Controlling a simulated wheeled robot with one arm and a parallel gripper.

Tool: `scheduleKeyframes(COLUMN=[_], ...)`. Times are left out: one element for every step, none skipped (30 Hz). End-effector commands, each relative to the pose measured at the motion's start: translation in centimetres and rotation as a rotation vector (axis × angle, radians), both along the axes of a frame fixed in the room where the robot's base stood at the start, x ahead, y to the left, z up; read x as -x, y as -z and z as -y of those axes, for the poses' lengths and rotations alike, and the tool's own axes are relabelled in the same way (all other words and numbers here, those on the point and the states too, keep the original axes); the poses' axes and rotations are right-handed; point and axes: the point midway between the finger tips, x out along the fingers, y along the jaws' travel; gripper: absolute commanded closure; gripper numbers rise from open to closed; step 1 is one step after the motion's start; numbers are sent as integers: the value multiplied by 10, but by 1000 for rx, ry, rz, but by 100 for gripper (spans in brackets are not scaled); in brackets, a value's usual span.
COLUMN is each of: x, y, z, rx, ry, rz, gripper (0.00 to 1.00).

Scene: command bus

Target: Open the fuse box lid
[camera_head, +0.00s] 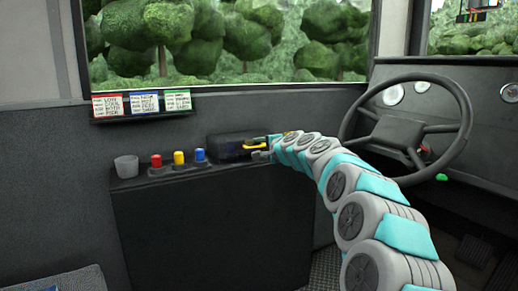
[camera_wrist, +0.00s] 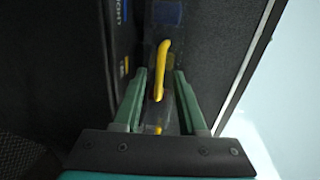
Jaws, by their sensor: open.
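The fuse box (camera_head: 230,146) is a dark, box-shaped unit on the ledge under the side window, and its lid looks shut. A yellow handle (camera_head: 254,147) shows at its right end, beside my gripper (camera_head: 268,150). In the wrist view, the yellow handle (camera_wrist: 162,62) stands between the two green fingers of my gripper (camera_wrist: 160,76), with gaps on both sides. The fingers are apart and hold nothing. A translucent part of the box (camera_wrist: 168,18) lies under the handle. My arm hides the box's right side in the head view.
Red (camera_head: 156,161), yellow (camera_head: 179,158) and blue (camera_head: 200,156) buttons and a grey cup (camera_head: 126,166) sit left of the box. Label cards (camera_head: 145,103) hang above. The steering wheel (camera_head: 405,128) stands right, close to my arm.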

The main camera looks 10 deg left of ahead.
Motion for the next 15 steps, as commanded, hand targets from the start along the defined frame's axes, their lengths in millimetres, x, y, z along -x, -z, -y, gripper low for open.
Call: scheduleKeyframes(x=[-1,-1,-1,-1,-1,-1,-1,-1,-1,-1,-1,-1,-1,-1,-1], y=[0,0,0,0,0,1,1,1,1,1,1,1,1,1,1], z=[-1,-1,-1,-1,-1,-1,-1,-1,-1,-1,-1,-1,-1,-1,-1], rx=[0,0,0,0,0,0,0,0,0,0,0,0,0,0,0], ry=[0,0,0,-1,-1,-1,-1,-1,-1,-1,-1,-1,-1,-1,-1], rz=[0,0,0,0,0,-1,-1,-1,-1,-1,-1,-1,-1,-1,-1], gripper=[59,59,59,59,59,59,59,60,65,68,72,76,79,83,87])
